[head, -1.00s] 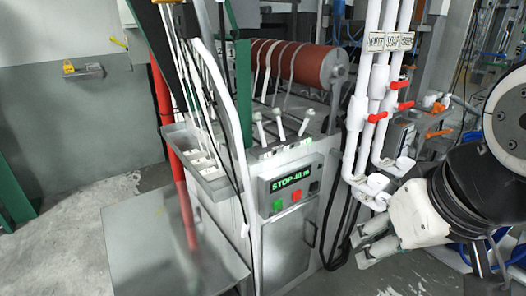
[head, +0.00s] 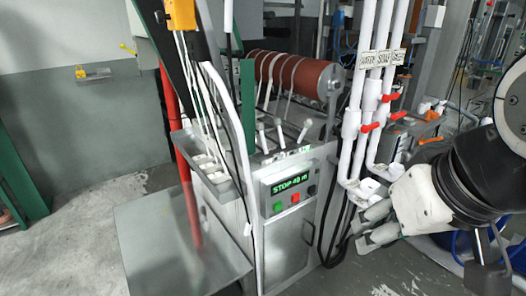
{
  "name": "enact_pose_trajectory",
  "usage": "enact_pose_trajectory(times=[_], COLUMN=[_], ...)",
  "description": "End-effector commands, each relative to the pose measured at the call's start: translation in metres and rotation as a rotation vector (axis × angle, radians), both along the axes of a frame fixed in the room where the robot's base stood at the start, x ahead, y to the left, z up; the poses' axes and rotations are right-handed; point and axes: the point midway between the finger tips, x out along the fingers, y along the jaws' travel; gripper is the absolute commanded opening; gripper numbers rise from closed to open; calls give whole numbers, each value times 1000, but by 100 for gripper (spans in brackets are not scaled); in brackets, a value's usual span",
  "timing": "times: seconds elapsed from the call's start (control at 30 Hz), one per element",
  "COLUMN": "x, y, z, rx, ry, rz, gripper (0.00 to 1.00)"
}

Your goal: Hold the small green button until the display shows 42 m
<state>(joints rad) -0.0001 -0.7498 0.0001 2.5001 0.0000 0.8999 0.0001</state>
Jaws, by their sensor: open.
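The small green button (head: 278,207) is on the front panel of the grey machine, below the left end of the display. The display (head: 291,183) shows green letters and a number that looks like 40 m; the lettering is not sharp. A red button (head: 296,197) and a dark button (head: 312,190) sit to the right of the green one. My gripper (head: 364,229) is open and empty, to the right of the panel and apart from it. Its two pale fingers point left, towards the panel. Nothing touches the green button.
White vertical pipes with red valve handles (head: 369,127) stand right of the machine, behind my gripper. A white curved bar (head: 238,120) and hanging straps are left of the panel. A metal plate (head: 170,250) lies at lower left. A red roller (head: 300,75) is above.

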Motion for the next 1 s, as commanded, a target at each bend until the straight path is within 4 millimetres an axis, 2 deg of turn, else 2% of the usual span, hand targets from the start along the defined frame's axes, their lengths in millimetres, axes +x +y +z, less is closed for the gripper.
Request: enact_pose_trajectory(times=[0.07,0.27,0.3,1.0], x=[0,0,0,0], y=[0,0,0,0], z=[0,0,0,0], rx=[0,0,0,0], ry=[0,0,0,0], rz=[0,0,0,0], gripper=[47,4,0,0])
